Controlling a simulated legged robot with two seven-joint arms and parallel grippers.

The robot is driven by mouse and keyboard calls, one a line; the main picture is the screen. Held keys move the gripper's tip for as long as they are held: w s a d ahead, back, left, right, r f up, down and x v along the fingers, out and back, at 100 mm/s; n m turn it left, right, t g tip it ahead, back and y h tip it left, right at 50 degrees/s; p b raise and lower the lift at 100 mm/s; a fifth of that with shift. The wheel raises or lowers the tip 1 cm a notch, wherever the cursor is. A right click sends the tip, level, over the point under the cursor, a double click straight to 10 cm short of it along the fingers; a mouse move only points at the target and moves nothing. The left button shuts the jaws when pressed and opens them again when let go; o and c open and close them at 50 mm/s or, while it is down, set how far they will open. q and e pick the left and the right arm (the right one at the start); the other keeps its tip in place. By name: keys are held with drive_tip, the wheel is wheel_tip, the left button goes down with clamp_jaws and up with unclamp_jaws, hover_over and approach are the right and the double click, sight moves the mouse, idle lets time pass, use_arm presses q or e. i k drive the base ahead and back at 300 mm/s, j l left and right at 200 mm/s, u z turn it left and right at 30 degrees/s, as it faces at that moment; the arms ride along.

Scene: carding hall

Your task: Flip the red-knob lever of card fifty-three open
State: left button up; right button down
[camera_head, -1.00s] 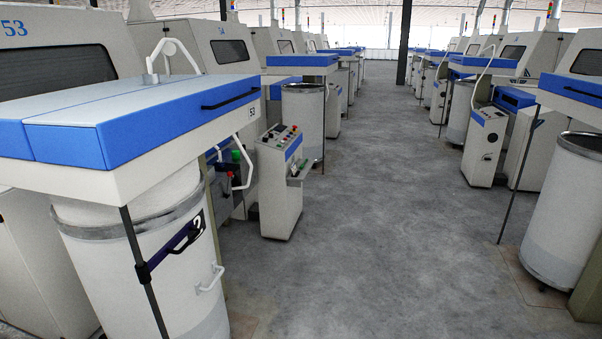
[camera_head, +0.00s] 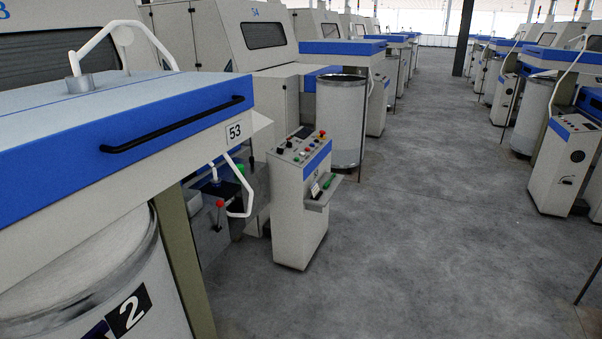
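Card fifty-three stands at the left, its blue-edged cover (camera_head: 60,150) bearing a small "53" plate (camera_head: 235,132). The red-knob lever (camera_head: 220,206) shows below and behind the cover's right end, its red ball at the top of a short stem that stands roughly upright. A white bent tube (camera_head: 240,185) hangs just to its right, and a green part sits close behind. The lower end of the lever is dark and hard to make out. Neither of my grippers is in view.
A control cabinet (camera_head: 300,215) with buttons and a small shelf stands just right of the lever. A white can (camera_head: 90,290) marked 2 and an olive post (camera_head: 185,260) stand at the near left. The grey aisle floor (camera_head: 420,240) is open.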

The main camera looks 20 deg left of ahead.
sight(219, 203)
drive_tip(key=i+u, duration=0.35)
drive_tip(key=i, duration=0.25)
drive_tip(key=i+l+u, duration=0.25)
drive_tip(key=i+u, duration=0.15)
drive_tip(key=i, duration=0.15)
drive_tip(key=i+u, duration=0.25)
drive_tip(key=u, duration=0.25)
drive_tip(key=i+u, duration=0.25)
drive_tip(key=u, duration=0.2)
drive_tip(key=i+l+u, duration=0.2)
drive_tip(key=u, duration=0.3)
drive_tip(key=i+l+u, duration=0.2)
drive_tip(key=u, duration=0.3)
